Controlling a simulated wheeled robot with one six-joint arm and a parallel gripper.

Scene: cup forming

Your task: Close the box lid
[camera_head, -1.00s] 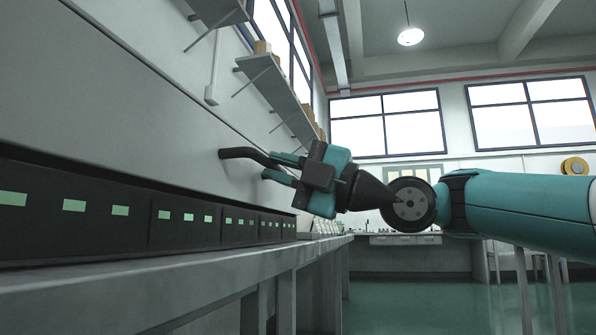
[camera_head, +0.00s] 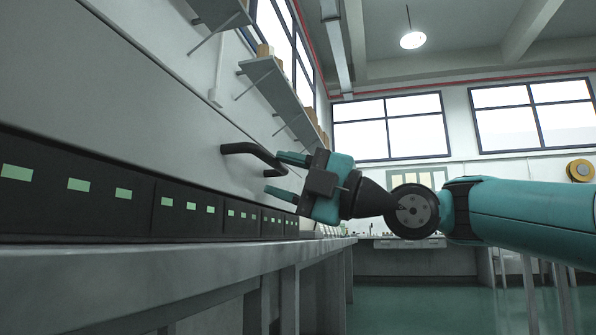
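The box lid (camera_head: 110,85) is a large flat grey panel at the left, its lower edge along a long black box (camera_head: 140,205) with green labels. A black bar handle (camera_head: 245,149) sticks out from the lid near its far end. My gripper (camera_head: 281,176) is at the right end of this handle. Its two teal fingers are spread, one above and one below, with the handle's end showing between them. I cannot tell whether either finger touches the handle. The inside of the box is hidden.
The box stands on a long grey bench (camera_head: 180,280) that runs away from me. Wall shelves (camera_head: 275,88) with small boxes hang above. A far counter (camera_head: 410,255) stands under the windows. The green floor right of the bench looks clear.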

